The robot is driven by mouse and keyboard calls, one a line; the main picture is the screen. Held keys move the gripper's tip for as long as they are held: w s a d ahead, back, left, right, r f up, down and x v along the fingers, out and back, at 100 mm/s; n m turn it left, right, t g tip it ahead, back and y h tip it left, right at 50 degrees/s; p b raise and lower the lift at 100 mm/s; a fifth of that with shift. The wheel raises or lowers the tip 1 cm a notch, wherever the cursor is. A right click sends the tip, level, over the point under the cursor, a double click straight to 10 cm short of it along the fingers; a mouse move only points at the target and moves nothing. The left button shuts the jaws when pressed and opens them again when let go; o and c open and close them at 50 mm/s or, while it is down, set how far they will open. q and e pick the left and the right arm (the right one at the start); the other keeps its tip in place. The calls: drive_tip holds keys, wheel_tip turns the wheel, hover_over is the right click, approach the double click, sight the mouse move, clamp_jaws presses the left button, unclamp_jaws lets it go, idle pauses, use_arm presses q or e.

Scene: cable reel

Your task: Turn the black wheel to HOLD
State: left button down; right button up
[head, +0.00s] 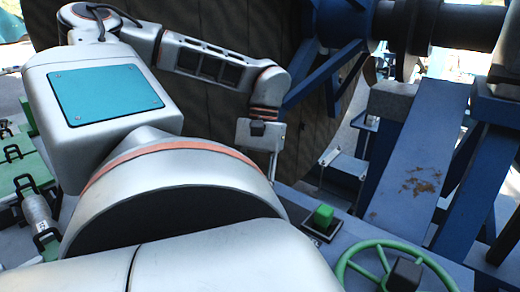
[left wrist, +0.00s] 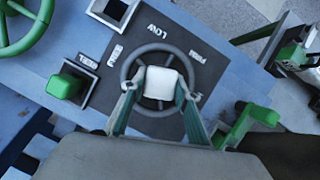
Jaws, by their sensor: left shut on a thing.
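The black wheel (left wrist: 157,47) lies on a dark panel in the left wrist view, with a pale block at its hub (left wrist: 161,82). My left gripper (left wrist: 160,92) reaches over it, one finger on each side of the hub, and is shut on the wheel. The word LOW (left wrist: 157,31) stands beyond the rim; a small white label (left wrist: 116,53) and another word (left wrist: 197,57) are too small to read surely. In the head view my left arm bends down to its wrist (head: 262,132); its fingertips and the black wheel are hidden behind my arm. My right gripper is not in view.
A green wheel (head: 347,264) and a green button (head: 322,215) sit on the console near the black wheel. The button also shows in the left wrist view (left wrist: 66,83). A green lever (left wrist: 240,128) stands right of the gripper. A large dark reel (head: 310,140) and blue frame beams (head: 420,150) rise behind.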

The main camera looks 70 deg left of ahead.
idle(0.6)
use_arm(q)
drive_tip(key=c, duration=1.5)
unclamp_jaws()
drive_tip(key=v, duration=0.7)
drive_tip(key=shift+w+r, duration=0.1)
drive_tip(key=shift+r, duration=0.15)
